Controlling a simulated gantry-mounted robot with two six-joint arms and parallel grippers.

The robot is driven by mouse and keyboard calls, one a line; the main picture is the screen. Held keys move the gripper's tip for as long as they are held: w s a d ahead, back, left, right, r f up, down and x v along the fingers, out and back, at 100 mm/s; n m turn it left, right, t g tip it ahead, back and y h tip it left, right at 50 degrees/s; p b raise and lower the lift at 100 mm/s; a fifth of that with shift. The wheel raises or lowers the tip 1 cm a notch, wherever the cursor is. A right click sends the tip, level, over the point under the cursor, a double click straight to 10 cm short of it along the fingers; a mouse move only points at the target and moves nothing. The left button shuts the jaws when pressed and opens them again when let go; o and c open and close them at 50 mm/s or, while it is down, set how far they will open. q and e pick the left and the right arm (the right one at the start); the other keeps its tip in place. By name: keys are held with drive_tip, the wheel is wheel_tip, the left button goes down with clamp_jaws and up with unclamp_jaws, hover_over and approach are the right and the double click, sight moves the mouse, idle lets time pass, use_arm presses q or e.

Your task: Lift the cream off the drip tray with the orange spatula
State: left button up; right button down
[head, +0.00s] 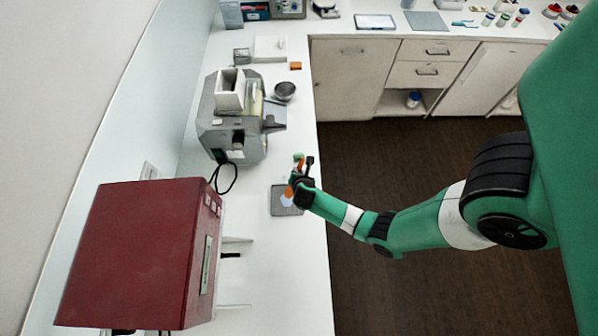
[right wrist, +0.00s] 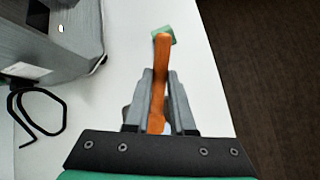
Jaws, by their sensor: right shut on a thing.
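My right gripper (head: 304,174) is shut on the orange spatula (right wrist: 160,75) and holds it over the white counter. In the right wrist view the orange shaft runs between the two fingers (right wrist: 162,90), with a green piece (right wrist: 163,35) at its far end. In the head view the spatula's lower orange part (head: 289,191) shows beside a grey square mat or tray (head: 285,211) bearing a pale bluish patch (head: 287,201). I cannot tell whether they touch. The grey mill (head: 236,122) stands behind, with a flat grey-blue surface (head: 276,112) at its right side. I cannot make out cream for certain. My left gripper is out of view.
A large dark red box (head: 140,255) stands at the front left. A black cable (head: 225,180) loops from the mill. Cabinets (head: 410,75) line the back; brown floor (head: 430,160) is open to the right.

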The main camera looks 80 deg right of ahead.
drive_tip(key=shift+f+b, duration=0.5)
drive_tip(key=shift+f, duration=0.2)
idle(0.4)
drive_tip(key=shift+f, duration=0.1)
idle(1.1)
wheel_tip(320, 180, up, 6)
drive_tip(key=p, duration=0.6)
drive_tip(key=shift+p, duration=0.4)
